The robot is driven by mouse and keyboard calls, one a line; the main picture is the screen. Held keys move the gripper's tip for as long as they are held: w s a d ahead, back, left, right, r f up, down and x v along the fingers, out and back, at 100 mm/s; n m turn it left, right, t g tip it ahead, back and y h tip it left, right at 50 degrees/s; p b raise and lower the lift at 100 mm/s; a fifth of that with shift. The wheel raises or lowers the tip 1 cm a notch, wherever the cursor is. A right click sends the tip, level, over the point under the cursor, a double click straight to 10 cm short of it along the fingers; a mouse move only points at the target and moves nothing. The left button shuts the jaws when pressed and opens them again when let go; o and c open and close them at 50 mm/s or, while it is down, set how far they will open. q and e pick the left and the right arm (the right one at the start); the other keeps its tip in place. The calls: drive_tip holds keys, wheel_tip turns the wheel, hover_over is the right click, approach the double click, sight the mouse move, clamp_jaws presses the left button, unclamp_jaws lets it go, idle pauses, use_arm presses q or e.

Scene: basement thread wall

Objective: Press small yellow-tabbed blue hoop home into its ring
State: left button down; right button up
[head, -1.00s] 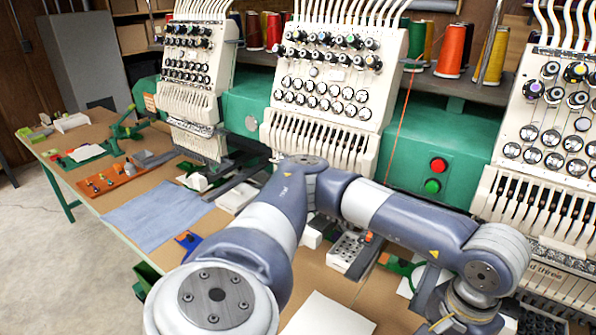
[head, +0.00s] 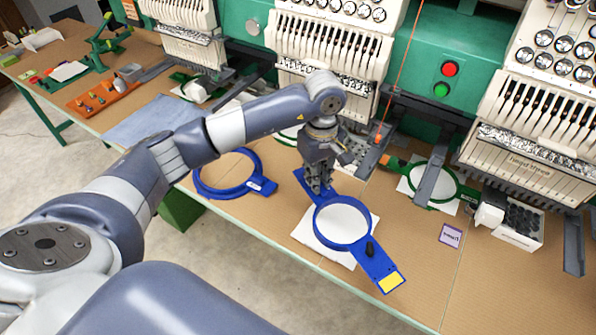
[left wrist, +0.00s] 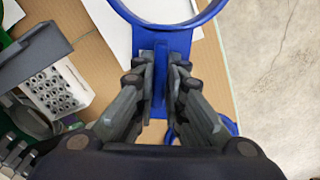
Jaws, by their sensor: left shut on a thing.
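The blue hoop with a yellow tab (head: 342,222) is over a white sheet (head: 305,232) near the table's front edge. Its yellow tab (head: 390,282) points toward the front right, with a black knob beside the ring. White fills the ring's opening. My left gripper (head: 317,188) is shut on the far blue arm of this hoop. In the left wrist view the fingers (left wrist: 160,85) pinch a narrow blue bar (left wrist: 159,92), with the hoop's rim (left wrist: 165,24) ahead. I cannot tell whether the hoop touches the sheet or a ring under it. My right gripper is not in view.
Another blue hoop (head: 204,188) with a white label lies left. A green hoop (head: 457,187) lies right, near a purple card (head: 451,235) and a white box of black pieces (head: 515,238). Embroidery machines stand along the back. The front-right tabletop is clear.

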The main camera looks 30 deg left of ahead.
sight(303, 177)
use_arm(q)
drive_tip(key=a+f+n, duration=0.1)
drive_tip(key=f+n, duration=0.1)
drive_tip(key=a+f+n, duration=0.3)
drive_tip(key=shift+w+a+f+n+p, duration=0.1)
drive_tip(key=shift+w+f+n+p, duration=0.2)
drive_tip(key=shift+w+f+p, duration=0.1)
drive_tip(key=shift+f+b, duration=0.95)
drive_tip(key=shift+f, duration=0.8)
drive_tip(key=shift+w+f+b, duration=0.1)
drive_tip(key=shift+f+b, duration=0.7)
drive_tip(key=shift+f, duration=0.1)
drive_tip(key=shift+f+b, duration=0.15)
drive_tip(key=shift+b, duration=0.4)
drive_tip(key=shift+f+b, duration=0.45)
drive_tip(key=shift+b, duration=0.4)
